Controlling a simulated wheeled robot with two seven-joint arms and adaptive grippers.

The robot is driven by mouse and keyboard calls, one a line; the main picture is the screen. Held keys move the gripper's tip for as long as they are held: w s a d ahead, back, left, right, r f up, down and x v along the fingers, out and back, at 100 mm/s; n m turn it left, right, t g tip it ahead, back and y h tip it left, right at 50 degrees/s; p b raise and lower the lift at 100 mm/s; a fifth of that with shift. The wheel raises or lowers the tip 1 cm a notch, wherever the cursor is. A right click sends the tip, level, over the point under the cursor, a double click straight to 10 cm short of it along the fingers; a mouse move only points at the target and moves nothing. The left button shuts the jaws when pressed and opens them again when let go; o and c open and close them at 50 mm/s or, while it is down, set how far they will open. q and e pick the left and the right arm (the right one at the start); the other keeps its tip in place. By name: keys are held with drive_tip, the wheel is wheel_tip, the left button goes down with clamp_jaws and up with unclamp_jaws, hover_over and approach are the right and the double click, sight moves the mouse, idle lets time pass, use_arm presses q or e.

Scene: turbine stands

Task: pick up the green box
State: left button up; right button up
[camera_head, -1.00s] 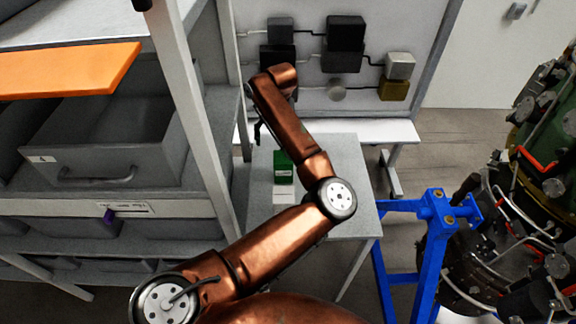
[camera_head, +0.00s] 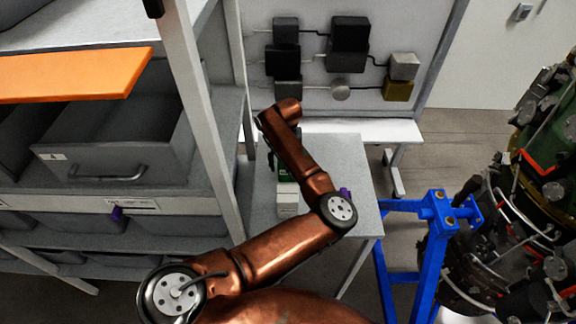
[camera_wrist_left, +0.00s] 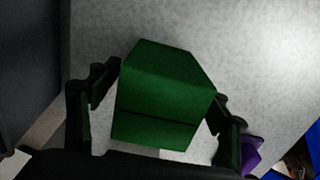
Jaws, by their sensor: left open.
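The green box (camera_head: 282,166) stands on the small grey table (camera_head: 350,165) in the head view, partly hidden by my arm. In the left wrist view the green box (camera_wrist_left: 165,90) fills the middle. My left gripper (camera_wrist_left: 165,92) is open, with one dark finger on each side of the box. A gap shows near the left finger; the right finger is very close to the box, and I cannot tell whether it touches. In the head view the left gripper is mostly hidden behind my copper arm. My right gripper is not in view.
A white box (camera_head: 287,200) is just in front of the green box. A purple item (camera_head: 346,193) shows beside my forearm. A shelf rack with grey drawers (camera_head: 105,150) stands left, a blue stand (camera_head: 435,240) right, and a panel with dark boxes (camera_head: 350,35) behind.

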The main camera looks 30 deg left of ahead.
use_arm(q)
drive_tip(key=shift+f, duration=0.1)
drive_tip(key=c, duration=1.7)
drive_tip(key=shift+c, duration=0.5)
drive_tip(key=shift+r, duration=0.7)
drive_tip(key=s+d+r+b, duration=0.1)
drive_tip(key=s+r, duration=1)
drive_tip(key=s, duration=0.3)
drive_tip(key=shift+d+r+b, duration=0.15)
drive_tip(key=shift+r+b, duration=0.15)
drive_tip(key=shift+b, duration=0.1)
